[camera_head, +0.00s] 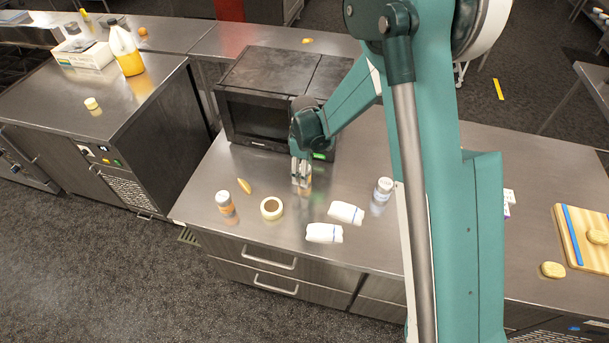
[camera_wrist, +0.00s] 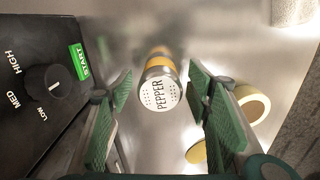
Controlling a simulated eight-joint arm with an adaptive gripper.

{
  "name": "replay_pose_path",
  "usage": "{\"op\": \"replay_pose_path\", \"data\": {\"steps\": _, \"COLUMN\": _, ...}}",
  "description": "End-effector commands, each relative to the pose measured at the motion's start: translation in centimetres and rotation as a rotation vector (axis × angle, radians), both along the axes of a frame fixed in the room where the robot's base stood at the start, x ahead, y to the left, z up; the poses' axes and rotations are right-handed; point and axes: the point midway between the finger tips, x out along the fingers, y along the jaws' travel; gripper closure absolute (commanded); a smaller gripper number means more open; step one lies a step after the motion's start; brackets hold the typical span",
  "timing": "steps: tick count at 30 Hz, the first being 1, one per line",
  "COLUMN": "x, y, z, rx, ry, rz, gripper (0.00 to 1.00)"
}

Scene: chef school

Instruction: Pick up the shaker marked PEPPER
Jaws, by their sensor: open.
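The shaker marked PEPPER (camera_wrist: 160,92) has a white, holed cap and a yellow-orange body. It stands on the steel counter, with its cap facing the camera in the wrist view. In the head view, the shaker (camera_head: 305,185) is mostly hidden by my gripper (camera_head: 301,170). My gripper is open above it. In the wrist view, the green finger pads of my gripper (camera_wrist: 160,105) are on either side of the cap, with a visible gap on each side. I cannot tell how far down the fingers reach.
A black microwave (camera_head: 258,108) stands close behind; its knob panel fills the wrist view's left. An orange-labelled shaker (camera_head: 225,203), a pale ring (camera_head: 271,208), a yellow piece (camera_head: 244,186), two white packets (camera_head: 346,212) (camera_head: 324,233) and a white-capped shaker (camera_head: 383,188) are nearby.

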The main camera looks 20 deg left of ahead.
Motion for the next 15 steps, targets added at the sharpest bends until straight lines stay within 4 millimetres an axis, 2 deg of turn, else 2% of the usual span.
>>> {"op": "replay_pose_path", "data": {"steps": 1, "x": 0.00, "y": 0.00, "z": 0.00, "rx": 0.000, "ry": 0.000, "rz": 0.000, "gripper": 0.55}}
{"op": "replay_pose_path", "data": {"steps": 6, "x": 0.00, "y": 0.00, "z": 0.01, "rx": 0.000, "ry": 0.000, "rz": 0.000, "gripper": 0.77}}
{"op": "replay_pose_path", "data": {"steps": 8, "x": 0.00, "y": 0.00, "z": 0.01, "rx": 0.000, "ry": 0.000, "rz": 0.000, "gripper": 0.83}}
{"op": "replay_pose_path", "data": {"steps": 15, "x": 0.00, "y": 0.00, "z": 0.03, "rx": 0.000, "ry": 0.000, "rz": 0.000, "gripper": 0.83}}
